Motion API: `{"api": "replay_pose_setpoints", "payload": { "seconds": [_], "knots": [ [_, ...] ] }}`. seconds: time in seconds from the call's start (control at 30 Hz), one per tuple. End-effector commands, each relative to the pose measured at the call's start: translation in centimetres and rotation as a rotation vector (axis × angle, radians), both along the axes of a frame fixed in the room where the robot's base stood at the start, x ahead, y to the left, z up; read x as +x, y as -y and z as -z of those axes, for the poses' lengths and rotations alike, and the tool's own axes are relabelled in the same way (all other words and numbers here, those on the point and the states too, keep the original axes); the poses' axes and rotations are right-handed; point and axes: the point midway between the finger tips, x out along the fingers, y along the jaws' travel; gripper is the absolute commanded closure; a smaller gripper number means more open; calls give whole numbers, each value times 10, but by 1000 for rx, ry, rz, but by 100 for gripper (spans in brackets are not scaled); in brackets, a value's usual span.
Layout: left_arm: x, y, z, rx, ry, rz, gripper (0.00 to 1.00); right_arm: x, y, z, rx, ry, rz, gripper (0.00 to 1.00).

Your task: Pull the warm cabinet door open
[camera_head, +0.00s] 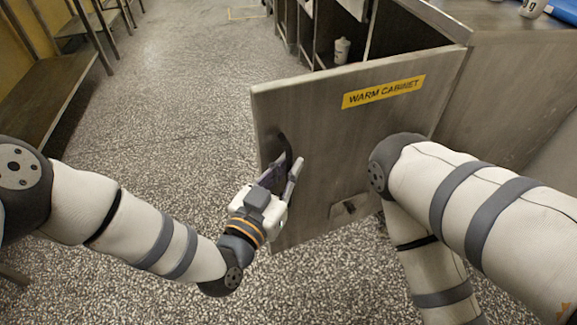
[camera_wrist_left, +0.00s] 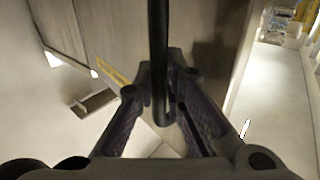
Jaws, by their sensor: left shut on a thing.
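The warm cabinet door (camera_head: 330,130) is a grey metal panel with a yellow "WARM CABINET" label (camera_head: 383,91). It stands swung out from the cabinet, and the open interior (camera_head: 376,42) shows behind its top edge. My left gripper (camera_head: 281,172) is shut on the dark door handle (camera_head: 284,146) near the door's free left edge. In the left wrist view the black handle bar (camera_wrist_left: 159,45) runs between the fingers (camera_wrist_left: 160,98). My right arm (camera_head: 480,200) is in front of the door's right part, and its gripper is out of view.
Shelving (camera_head: 50,90) lines the left. The speckled floor (camera_head: 190,90) between is clear.

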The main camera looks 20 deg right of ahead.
Motion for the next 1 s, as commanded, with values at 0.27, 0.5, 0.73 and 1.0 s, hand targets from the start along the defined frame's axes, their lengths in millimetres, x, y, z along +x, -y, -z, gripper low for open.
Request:
{"api": "replay_pose_setpoints", "payload": {
  "seconds": [0.27, 0.5, 0.73, 1.0],
  "knots": [
    [0, 0, 0, 0, 1, 1, 100, 0, 0, 0, 0, 0, 0, 100],
    [0, 0, 0, 0, 0, 1, 69, 0, 0, 0, 0, 0, 0, 100],
    [-4, -3, 1, 1, -1, 2, 69, 0, 0, 0, 0, 0, 0, 100],
    [-51, -51, 1, 1, -4, 2, 69, 0, 0, 0, 0, 0, 0, 100]
  ]
}}
